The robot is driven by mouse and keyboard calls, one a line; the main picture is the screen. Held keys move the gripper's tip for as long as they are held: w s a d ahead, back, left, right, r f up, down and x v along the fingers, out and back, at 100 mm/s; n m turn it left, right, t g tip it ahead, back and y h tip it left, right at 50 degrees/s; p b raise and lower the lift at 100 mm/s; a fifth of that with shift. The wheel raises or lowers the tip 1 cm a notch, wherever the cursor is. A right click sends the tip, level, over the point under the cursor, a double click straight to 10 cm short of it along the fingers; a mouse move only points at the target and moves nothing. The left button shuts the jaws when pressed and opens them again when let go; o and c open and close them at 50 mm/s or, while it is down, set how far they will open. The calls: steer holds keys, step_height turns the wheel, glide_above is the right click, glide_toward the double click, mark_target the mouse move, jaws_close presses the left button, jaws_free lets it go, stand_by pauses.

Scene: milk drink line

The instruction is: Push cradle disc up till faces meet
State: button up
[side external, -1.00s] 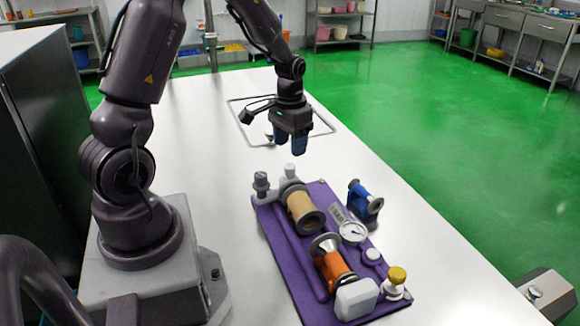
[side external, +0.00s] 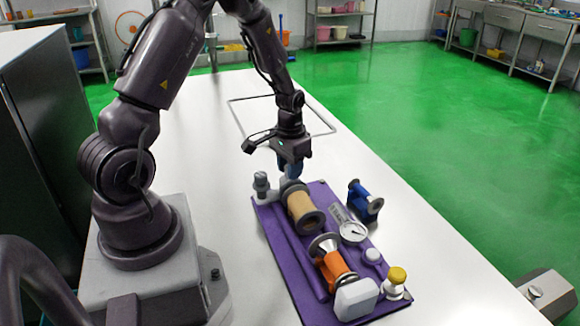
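A purple tray (side external: 297,288) on the white table holds the parts. A tan cylinder (side external: 301,207) with dark end flanges lies at its far half. An orange cylinder (side external: 333,267) lies at the near half, with a bright metal disc (side external: 322,245) at its far end. I cannot tell which disc is the cradle disc. My gripper (side external: 293,173) points down at the tray's far end, just beyond the tan cylinder. Its blue fingers overlap a pale post there. Whether they touch it, and their gap, cannot be made out.
A grey knobbed fitting (side external: 262,184) stands close left of my gripper. A blue spool-like part (side external: 364,201), a round gauge (side external: 352,232), a white block (side external: 356,298) and a yellow-capped fitting (side external: 396,280) lie to the right and near. The table (side external: 210,160) left of the tray is clear.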

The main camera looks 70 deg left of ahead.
mark_target(302, 199)
steer(key=d, duration=0.8)
steer(key=shift+d, duration=0.1)
jaws_close()
steer(key=o, duration=1)
jaws_free()
steer(key=shift+r, duration=0.1)
step_height(302, 199, up, 13)
